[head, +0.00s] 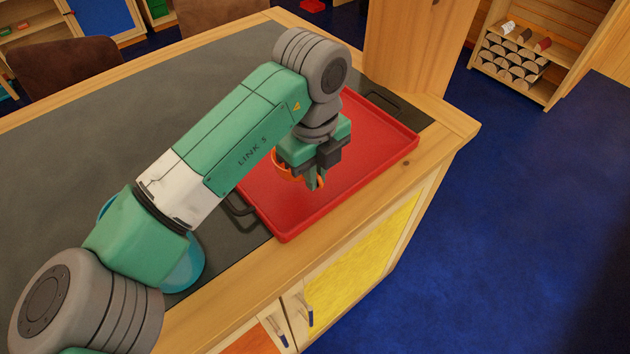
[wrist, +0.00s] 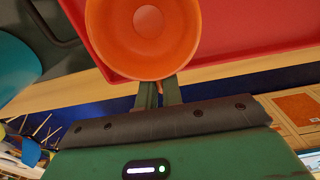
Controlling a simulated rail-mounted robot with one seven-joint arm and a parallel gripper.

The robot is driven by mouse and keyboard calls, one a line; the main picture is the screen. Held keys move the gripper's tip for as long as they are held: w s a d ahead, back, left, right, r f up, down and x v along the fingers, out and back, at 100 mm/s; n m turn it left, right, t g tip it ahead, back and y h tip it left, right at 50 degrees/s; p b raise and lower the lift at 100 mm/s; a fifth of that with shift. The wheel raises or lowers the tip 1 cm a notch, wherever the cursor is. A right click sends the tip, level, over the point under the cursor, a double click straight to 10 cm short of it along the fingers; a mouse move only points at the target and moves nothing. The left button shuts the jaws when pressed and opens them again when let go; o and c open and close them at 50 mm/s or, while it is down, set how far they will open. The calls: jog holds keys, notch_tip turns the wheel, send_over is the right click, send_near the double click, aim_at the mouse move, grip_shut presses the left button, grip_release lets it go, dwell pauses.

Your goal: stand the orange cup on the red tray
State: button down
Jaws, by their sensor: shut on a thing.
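The orange cup (wrist: 150,55) shows in the wrist view with its open mouth toward the camera. My gripper (wrist: 158,92) is shut on the near side of its wall. In the head view the cup (head: 284,172) is mostly hidden behind my gripper (head: 316,184), over the red tray (head: 290,222). The tray lies flat on the dark counter top, with dark handles at its ends. I cannot tell whether the cup's base touches the tray floor.
A blue round thing (head: 184,270) stands on the counter left of the tray, partly hidden by my arm. A wooden post (head: 415,45) rises behind the tray. The tray's right part is bare. The counter's wooden edge runs along its front.

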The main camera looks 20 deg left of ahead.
jog(key=shift+f+p, duration=0.4)
jog(key=shift+f, duration=1.4)
jog(key=shift+f, duration=0.1)
jog(key=c, duration=1.6)
grip_release()
jog(key=shift+o, duration=0.2)
jog(key=r+b, duration=0.1)
jog(key=r, duration=1.1)
jog(key=shift+a+r+b, duration=0.15)
jog(key=shift+a+b, duration=0.05)
jog(key=shift+b, duration=0.15)
jog(key=shift+w+d, duration=0.1)
